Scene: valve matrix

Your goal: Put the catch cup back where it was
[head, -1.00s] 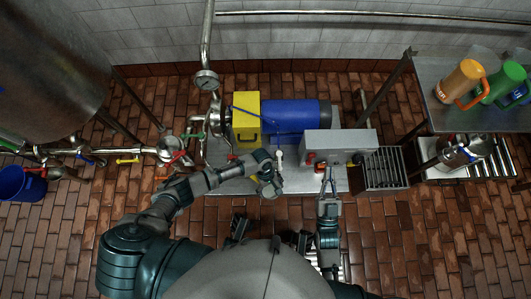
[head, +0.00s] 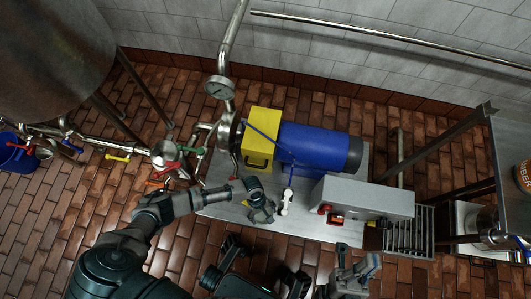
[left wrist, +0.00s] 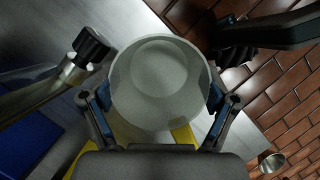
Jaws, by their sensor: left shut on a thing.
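My left gripper (head: 262,212) is shut on the catch cup. The cup (left wrist: 160,85) is a round, pale grey vessel, seen from above between the two blue-padded fingers in the left wrist view. In the head view the gripper is over the front edge of the metal base plate, left of a white upright fitting (head: 287,201); the cup is mostly hidden there by the gripper. I cannot tell whether the cup touches the plate. My right gripper (head: 356,262) is at the lower right, its fingers apart, and it looks empty.
The base plate (head: 220,206) carries a yellow box (head: 262,125), a blue motor (head: 315,146) and a grey box (head: 360,197). A grated drain (head: 408,232) stands right of it. Pipes with coloured valve handles (head: 118,157) are at left, a shelf frame at right.

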